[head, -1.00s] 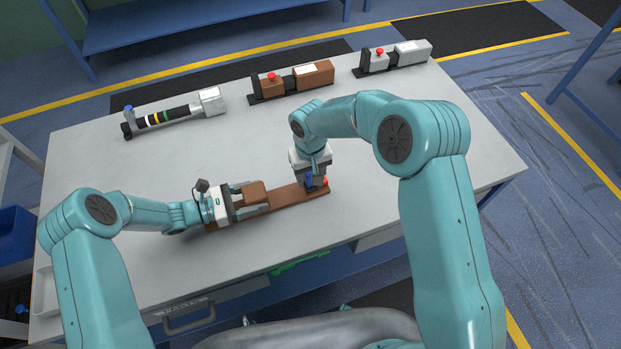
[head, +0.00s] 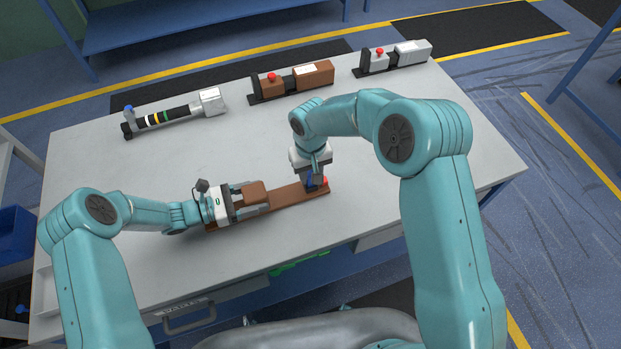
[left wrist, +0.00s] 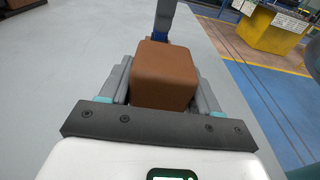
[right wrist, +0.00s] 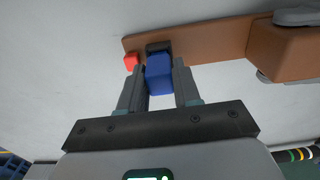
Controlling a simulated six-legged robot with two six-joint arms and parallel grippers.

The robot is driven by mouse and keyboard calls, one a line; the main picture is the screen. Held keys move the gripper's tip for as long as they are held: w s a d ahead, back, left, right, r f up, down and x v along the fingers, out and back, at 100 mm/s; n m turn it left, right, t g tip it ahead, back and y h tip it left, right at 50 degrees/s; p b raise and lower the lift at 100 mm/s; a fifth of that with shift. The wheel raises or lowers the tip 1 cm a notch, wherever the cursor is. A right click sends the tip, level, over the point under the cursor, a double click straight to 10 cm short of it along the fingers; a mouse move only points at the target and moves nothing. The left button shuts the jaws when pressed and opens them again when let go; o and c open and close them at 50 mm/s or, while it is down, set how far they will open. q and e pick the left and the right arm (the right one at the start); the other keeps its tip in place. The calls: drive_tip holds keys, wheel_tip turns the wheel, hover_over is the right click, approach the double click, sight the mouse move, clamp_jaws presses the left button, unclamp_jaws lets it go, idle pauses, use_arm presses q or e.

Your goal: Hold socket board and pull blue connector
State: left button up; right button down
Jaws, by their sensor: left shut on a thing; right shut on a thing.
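The socket board (head: 292,195) is a long brown board lying on the table near its front edge, with a raised brown block (head: 255,194) toward its left end. My left gripper (head: 262,196) is shut on that block, which also shows between the fingers in the left wrist view (left wrist: 165,75). The blue connector (right wrist: 159,74) is at the other end of the board, by a dark socket (right wrist: 158,47) and a red piece (right wrist: 131,61). My right gripper (right wrist: 159,88) is shut on the blue connector from above. In the head view the gripper partly hides it.
Along the table's (head: 110,200) far side stand a rod-like device (head: 170,117), a brown device with a red button (head: 292,80) and a grey one with a red button (head: 395,56). The table between them and the board is clear.

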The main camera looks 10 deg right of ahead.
use_arm(q)
drive_tip(key=shift+s+f, duration=0.2)
drive_tip(key=shift+f, duration=0.15)
use_arm(e)
drive_tip(key=shift+r, duration=0.6)
drive_tip(key=shift+r, duration=4.5)
drive_tip(key=c, duration=1.6)
unclamp_jaws()
drive_tip(key=shift+c, duration=0.2)
clamp_jaws()
use_arm(q)
drive_tip(key=o, duration=1.4)
drive_tip(key=shift+d, duration=0.1)
